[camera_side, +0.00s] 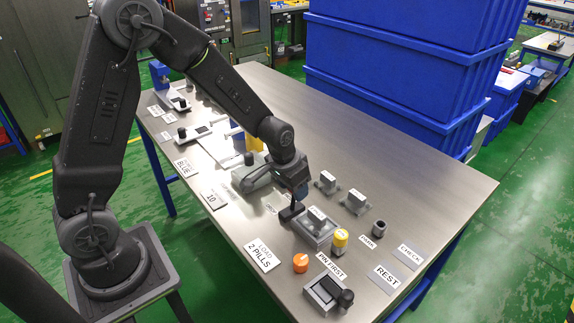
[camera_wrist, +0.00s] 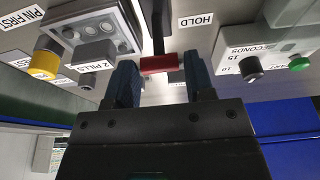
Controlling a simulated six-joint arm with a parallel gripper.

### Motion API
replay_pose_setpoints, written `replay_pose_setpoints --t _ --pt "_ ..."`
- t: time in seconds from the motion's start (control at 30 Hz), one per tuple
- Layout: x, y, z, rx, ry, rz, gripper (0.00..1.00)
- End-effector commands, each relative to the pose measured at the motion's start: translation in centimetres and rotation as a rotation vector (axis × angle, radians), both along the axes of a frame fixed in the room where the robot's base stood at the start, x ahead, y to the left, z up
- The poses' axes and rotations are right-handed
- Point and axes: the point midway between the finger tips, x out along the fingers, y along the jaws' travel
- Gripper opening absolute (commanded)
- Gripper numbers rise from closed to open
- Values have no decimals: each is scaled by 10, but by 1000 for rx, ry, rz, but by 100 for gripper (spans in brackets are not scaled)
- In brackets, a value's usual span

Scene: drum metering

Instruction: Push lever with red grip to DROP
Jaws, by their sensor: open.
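In the wrist view, the red grip (camera_wrist: 160,63) is a short red bar at the end of a dark lever arm (camera_wrist: 158,28). My gripper (camera_wrist: 161,72) is open, with one blue finger on each side of the red grip. Small gaps appear between grip and fingers, so I cannot tell whether either touches. In the side view, my gripper (camera_side: 290,208) is low over the middle of the table, and the red grip is hidden there.
Beside my gripper are a grey tray unit (camera_side: 318,238), a yellow cylinder (camera_side: 340,240), an orange cap (camera_side: 300,263) and grey blocks (camera_side: 327,183). A black-knobbed module (camera_side: 326,294) sits at the front. Blue crates (camera_side: 400,80) stand behind. The table's right side (camera_side: 430,190) is clear.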

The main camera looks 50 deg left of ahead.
Motion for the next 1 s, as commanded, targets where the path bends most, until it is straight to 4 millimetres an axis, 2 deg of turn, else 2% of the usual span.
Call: replay_pose_setpoints --t 0.03,0.2,0.4,0.6,0.87,1.0 --pt "-2 0 13 0 -7 0 49" --pt "-13 0 50 1 -7 0 49" --pt "-21 0 82 1 -5 -1 49" --pt "-25 0 95 1 -1 -1 49" --pt "-26 0 97 0 -1 -1 49" --pt "-22 0 97 0 23 -1 60"
